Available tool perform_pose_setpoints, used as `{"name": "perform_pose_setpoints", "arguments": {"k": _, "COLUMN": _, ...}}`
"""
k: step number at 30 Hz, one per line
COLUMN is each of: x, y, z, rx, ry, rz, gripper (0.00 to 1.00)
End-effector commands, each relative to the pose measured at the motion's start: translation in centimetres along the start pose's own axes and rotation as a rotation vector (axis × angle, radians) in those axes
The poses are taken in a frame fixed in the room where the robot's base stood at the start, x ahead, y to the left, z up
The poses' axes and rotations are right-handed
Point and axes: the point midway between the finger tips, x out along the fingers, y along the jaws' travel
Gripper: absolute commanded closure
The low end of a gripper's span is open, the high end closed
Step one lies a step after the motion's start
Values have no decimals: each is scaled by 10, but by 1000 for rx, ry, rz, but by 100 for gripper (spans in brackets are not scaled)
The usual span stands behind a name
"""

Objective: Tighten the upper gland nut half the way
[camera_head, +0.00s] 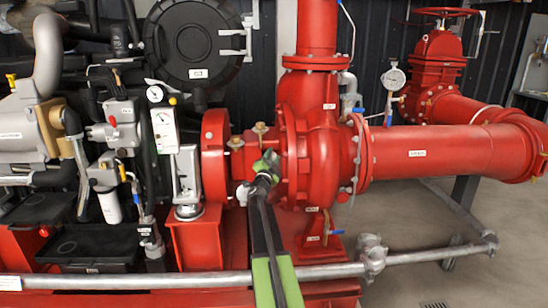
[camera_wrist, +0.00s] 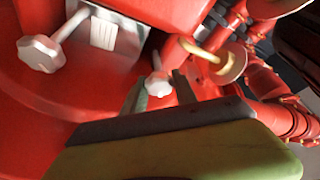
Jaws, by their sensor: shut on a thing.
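My gripper (camera_head: 266,163) reaches up to the red pump's shaft housing, beside the round pump casing (camera_head: 322,160). In the wrist view, my gripper (camera_wrist: 158,92) has its two fingers on either side of a silver, lobed gland nut (camera_wrist: 158,84) on a rod, and is shut on it. A second silver nut (camera_wrist: 40,53) on a rod stands free at the upper left of the wrist view. I cannot tell from the tilted wrist view which one is the upper. In the head view, my arm and gripper hide the gland nuts.
Brass fittings (camera_head: 261,129) sit on top of the shaft housing, and a brass cup-shaped piece (camera_wrist: 232,63) is close right of my fingers. The large red pipe (camera_head: 430,150) lies right of the pump. A grey pipe (camera_head: 420,256) crosses low in front.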

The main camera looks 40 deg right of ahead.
Motion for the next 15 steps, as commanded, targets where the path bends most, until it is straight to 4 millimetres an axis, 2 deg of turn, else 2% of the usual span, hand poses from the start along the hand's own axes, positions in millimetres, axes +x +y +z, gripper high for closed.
{"name": "perform_pose_setpoints", "arguments": {"k": 1, "x": 0, "y": 0, "z": 0, "rx": 0, "ry": 0, "rz": 0, "gripper": 89}}
{"name": "perform_pose_setpoints", "arguments": {"k": 4, "x": 0, "y": 0, "z": 0, "rx": 0, "ry": 0, "rz": 1, "gripper": 100}}
{"name": "perform_pose_setpoints", "arguments": {"k": 5, "x": 0, "y": 0, "z": 0, "rx": 1, "ry": 0, "rz": 1, "gripper": 100}}
{"name": "perform_pose_setpoints", "arguments": {"k": 6, "x": 9, "y": 5, "z": -3, "rx": -1, "ry": 2, "rz": 2, "gripper": 100}}
{"name": "perform_pose_setpoints", "arguments": {"k": 15, "x": 0, "y": 0, "z": -2, "rx": 50, "ry": 1, "rz": 22, "gripper": 100}}
